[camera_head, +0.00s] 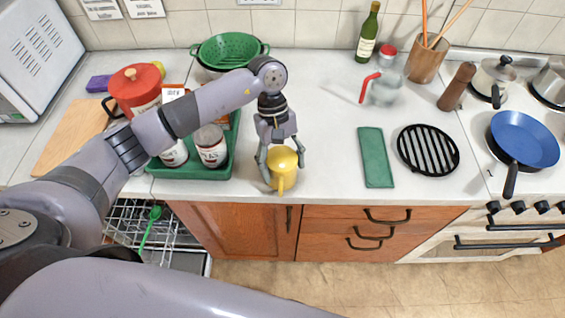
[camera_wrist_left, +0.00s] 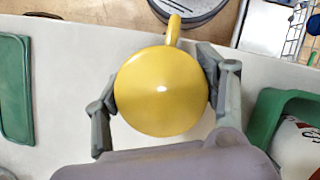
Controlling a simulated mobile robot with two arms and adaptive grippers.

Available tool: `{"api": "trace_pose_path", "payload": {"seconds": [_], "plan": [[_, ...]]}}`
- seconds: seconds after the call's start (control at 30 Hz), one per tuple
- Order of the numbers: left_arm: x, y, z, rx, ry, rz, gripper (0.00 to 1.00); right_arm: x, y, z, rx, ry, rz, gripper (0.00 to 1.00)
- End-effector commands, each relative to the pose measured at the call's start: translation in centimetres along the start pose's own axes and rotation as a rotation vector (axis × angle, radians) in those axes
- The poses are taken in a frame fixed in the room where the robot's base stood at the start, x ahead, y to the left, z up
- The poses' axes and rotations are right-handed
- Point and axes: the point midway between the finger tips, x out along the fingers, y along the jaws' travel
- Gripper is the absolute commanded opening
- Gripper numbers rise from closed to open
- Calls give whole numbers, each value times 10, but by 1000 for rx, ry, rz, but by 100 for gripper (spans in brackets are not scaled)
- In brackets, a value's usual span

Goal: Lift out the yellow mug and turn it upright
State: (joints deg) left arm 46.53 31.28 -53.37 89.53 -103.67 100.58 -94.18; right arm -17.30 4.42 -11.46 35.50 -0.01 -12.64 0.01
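The yellow mug (camera_head: 284,161) is at the counter's front edge, with its handle toward the front. In the left wrist view the mug (camera_wrist_left: 160,92) shows a smooth round face with no visible opening, so it looks bottom up. My left gripper (camera_head: 281,166) comes down over it with one finger on each side. In the left wrist view the fingers of the left gripper (camera_wrist_left: 158,90) look in contact with both sides of the mug. Whether the mug rests on the counter is hard to tell. My right gripper is not in view.
A green tray (camera_head: 233,165) with jars stands just left of the mug. The open dishwasher rack (camera_head: 125,222) is below the counter at left. A green cloth (camera_head: 375,157) and a black trivet (camera_head: 428,150) lie to the right. The counter between mug and cloth is clear.

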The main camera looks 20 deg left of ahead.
Motion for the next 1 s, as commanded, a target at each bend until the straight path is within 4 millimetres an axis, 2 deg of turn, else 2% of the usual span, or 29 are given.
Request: {"api": "trace_pose_path", "payload": {"seconds": [0.27, 0.63, 0.77, 1.0], "plan": [[0, 0, 0, 0, 0, -1, 85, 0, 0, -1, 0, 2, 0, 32], [-4, 0, -1, -1, 1, -1, 85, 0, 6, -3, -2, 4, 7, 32], [-22, 0, -1, -1, 4, 1, 85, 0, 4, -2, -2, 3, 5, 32], [-74, 0, -2, -3, 4, 2, 85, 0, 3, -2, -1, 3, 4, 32]]}}
